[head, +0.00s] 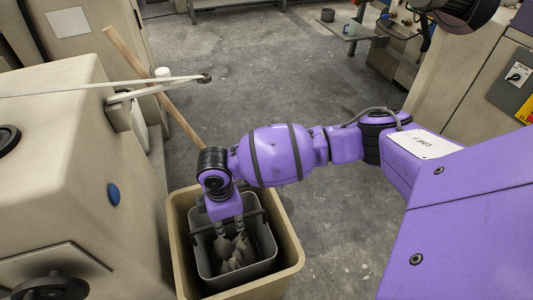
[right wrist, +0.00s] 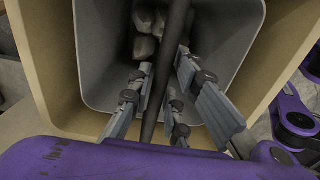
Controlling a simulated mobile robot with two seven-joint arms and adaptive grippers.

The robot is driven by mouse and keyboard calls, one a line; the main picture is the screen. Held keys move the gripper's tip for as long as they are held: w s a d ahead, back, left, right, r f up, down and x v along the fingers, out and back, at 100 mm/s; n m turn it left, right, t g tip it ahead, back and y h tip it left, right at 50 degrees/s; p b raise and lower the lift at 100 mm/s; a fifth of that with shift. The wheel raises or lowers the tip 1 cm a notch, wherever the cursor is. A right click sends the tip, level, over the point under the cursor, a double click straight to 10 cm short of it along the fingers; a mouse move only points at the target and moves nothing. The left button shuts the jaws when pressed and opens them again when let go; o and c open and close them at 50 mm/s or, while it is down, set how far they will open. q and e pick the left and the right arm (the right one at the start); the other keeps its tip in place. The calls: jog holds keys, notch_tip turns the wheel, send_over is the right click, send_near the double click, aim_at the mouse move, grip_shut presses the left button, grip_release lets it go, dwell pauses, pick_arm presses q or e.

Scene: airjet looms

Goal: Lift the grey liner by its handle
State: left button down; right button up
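The grey liner (head: 264,244) sits inside a beige bin (head: 290,240) at the lower middle of the head view. Grey lumpy pieces (head: 238,256) lie in it. Its dark handle (head: 252,212) spans the opening. In the right wrist view the handle (right wrist: 172,50) runs as a dark bar between the fingers of my right gripper (right wrist: 170,105). The fingers stand apart on both sides of the bar, with gaps visible. They point down into the liner (right wrist: 90,50). The exact contact with the bar is unclear. My left gripper is out of view.
A beige machine (head: 60,130) stands close on the left of the bin. A wooden pole (head: 150,85) leans behind the bin, near a white arm-like bar (head: 160,88). Grey floor (head: 330,235) is open to the right. A control cabinet (head: 480,75) stands at upper right.

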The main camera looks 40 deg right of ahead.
jog(key=shift+w+r, duration=0.1)
grip_shut()
